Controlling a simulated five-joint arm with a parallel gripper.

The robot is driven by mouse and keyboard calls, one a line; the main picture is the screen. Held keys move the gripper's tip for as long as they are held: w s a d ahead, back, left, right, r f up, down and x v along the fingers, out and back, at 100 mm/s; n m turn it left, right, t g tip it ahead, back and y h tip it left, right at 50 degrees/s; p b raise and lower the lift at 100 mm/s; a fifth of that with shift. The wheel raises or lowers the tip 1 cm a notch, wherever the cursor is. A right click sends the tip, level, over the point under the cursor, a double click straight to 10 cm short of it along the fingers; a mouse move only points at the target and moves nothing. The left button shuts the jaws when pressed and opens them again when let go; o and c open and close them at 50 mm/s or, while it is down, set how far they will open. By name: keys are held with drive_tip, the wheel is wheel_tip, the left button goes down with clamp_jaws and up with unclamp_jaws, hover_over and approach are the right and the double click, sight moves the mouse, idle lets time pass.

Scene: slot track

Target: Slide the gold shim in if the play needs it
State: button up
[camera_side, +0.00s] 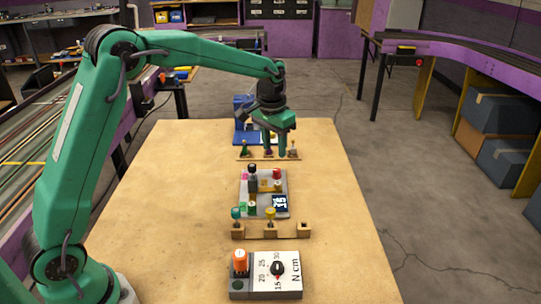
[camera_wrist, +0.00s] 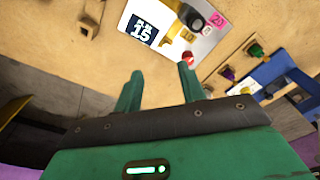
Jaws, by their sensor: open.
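My gripper (camera_side: 276,150) is open and empty, above the far peg rack (camera_side: 262,158) in the side view. Its two fingers (camera_wrist: 161,75) stand apart in the wrist view with nothing between them. A grey plate (camera_side: 246,208) in mid-table carries a gold piece (camera_side: 265,185), a black-topped post (camera_side: 252,172), a red-topped piece (camera_side: 277,173) and a dark card. In the wrist view the card (camera_wrist: 143,31) reads 15, and gold parts (camera_wrist: 172,28) show beside it. A yellow-topped peg (camera_side: 270,214) stands in the near rack. I cannot tell which gold-coloured item is the shim.
The far rack holds a green peg (camera_side: 245,148) and a purple one. The near rack has a teal peg (camera_side: 236,213) and an empty-looking block (camera_side: 304,229). A dial box (camera_side: 289,270) with an orange knob (camera_side: 239,261) sits in front. A blue stand (camera_side: 244,138) is behind. Both table sides are clear.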

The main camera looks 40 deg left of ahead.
drive_tip(key=s+r+t, duration=0.1)
drive_tip(key=s+r, duration=0.4)
drive_tip(key=s, duration=0.3)
drive_tip(key=s+r+t, duration=0.1)
drive_tip(key=s+r, duration=0.4)
drive_tip(key=s, duration=0.4)
drive_tip(key=shift+r+t, duration=0.3)
drive_tip(key=shift+r, duration=0.05)
drive_tip(key=shift+a, duration=0.1)
drive_tip(key=shift+w, duration=0.15)
drive_tip(key=w+f+g, duration=0.1)
drive_tip(key=w+f, duration=0.4)
drive_tip(key=w, duration=0.1)
drive_tip(key=w+f+g, duration=0.1)
drive_tip(key=w+f, duration=0.5)
drive_tip(key=w, duration=0.1)
drive_tip(key=w+a+f+g, duration=0.1)
drive_tip(key=w+f, duration=0.4)
drive_tip(key=w, duration=0.1)
drive_tip(key=shift+w+f, duration=0.2)
drive_tip(key=shift+f, duration=0.2)
